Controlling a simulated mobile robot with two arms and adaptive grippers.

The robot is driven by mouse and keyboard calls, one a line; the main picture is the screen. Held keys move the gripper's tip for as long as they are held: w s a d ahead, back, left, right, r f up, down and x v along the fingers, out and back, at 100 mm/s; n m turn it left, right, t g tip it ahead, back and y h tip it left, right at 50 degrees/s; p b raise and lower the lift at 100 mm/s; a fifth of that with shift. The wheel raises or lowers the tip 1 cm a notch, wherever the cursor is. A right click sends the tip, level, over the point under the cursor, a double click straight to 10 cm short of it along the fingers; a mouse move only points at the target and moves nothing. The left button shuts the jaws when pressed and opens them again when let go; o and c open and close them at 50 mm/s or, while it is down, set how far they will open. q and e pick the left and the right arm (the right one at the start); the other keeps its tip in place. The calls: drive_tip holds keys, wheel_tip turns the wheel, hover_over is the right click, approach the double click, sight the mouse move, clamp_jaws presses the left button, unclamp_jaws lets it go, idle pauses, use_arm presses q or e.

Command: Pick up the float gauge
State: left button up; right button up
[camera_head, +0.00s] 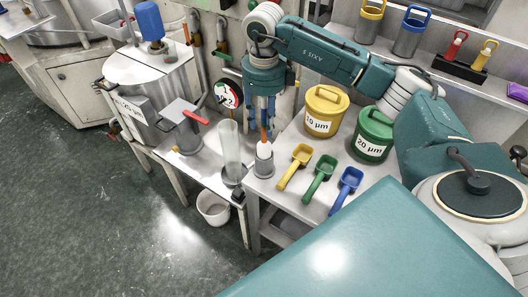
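What looks like the float gauge (264,136), a thin orange stem, stands upright in a grey and white holder (264,161) at the left end of the bench. My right gripper (264,121) points down directly above the orange stem. Its fingers are apart, with the stem's top at or just below the fingertips; I cannot tell whether they touch it. A clear upright tube (230,150) stands just left of the holder. My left gripper is not in view.
Yellow (325,108) and green (372,135) labelled tubs stand right of my gripper. Yellow (295,167), green (319,179) and blue (346,189) scoops lie in front of them. A grey stand with a red handle (190,120) is at left. A white bucket (213,207) stands below.

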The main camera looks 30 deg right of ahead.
drive_tip(key=shift+f, duration=0.5)
clamp_jaws()
drive_tip(key=shift+r, duration=0.15)
